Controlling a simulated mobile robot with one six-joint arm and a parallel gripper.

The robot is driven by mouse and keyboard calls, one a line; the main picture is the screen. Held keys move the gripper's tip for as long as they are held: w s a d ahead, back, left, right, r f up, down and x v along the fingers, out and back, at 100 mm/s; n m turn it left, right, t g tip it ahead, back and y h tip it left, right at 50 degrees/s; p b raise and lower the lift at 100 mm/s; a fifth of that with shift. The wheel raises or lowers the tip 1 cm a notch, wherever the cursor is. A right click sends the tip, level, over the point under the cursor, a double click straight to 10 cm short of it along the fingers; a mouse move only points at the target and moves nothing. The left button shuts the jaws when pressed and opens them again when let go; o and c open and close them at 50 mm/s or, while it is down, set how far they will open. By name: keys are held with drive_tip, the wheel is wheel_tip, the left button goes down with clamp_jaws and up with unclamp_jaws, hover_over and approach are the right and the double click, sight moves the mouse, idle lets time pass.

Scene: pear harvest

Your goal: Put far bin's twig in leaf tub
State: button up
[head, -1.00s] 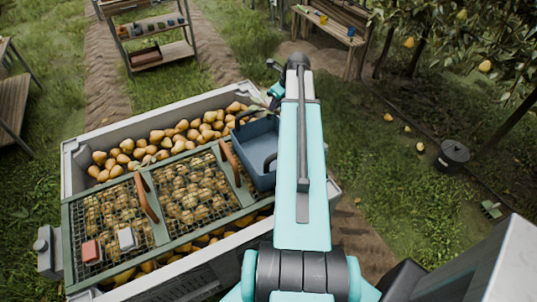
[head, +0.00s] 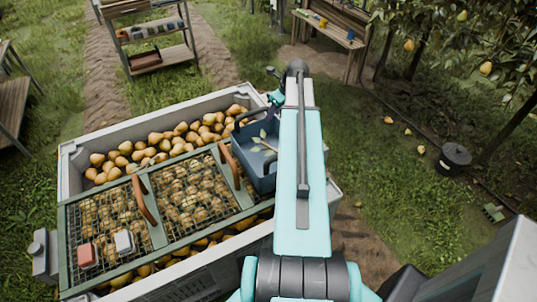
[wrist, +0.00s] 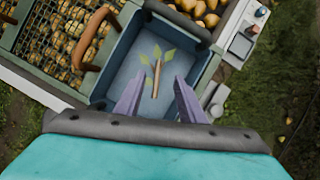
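The twig (wrist: 155,76), a brown stem with green leaves, lies on the floor of the blue-grey leaf tub (wrist: 112,70). In the head view the twig's leaves (head: 262,136) show inside the tub (head: 262,180), which sits at the right end of the large pear bin (head: 72,165). My gripper (wrist: 160,95) is over the tub with its two fingers spread apart and nothing between them. The twig lies below and ahead of the fingertips. In the head view my arm hides part of the tub's right side.
The bin holds many pears, partly covered by a green-framed mesh (head: 160,240) with brown handles (head: 145,200). A red block (head: 87,255) and a white block (head: 124,241) sit on the mesh. Shelves (head: 150,30) stand behind; a dark bucket (head: 455,158) stands right on the grass.

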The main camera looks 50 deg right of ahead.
idle(0.3)
drive_tip(key=b+v, duration=0.3)
drive_tip(key=v, duration=1)
drive_tip(key=shift+r, duration=0.35)
drive_tip(key=shift+s, duration=0.1)
idle(0.9)
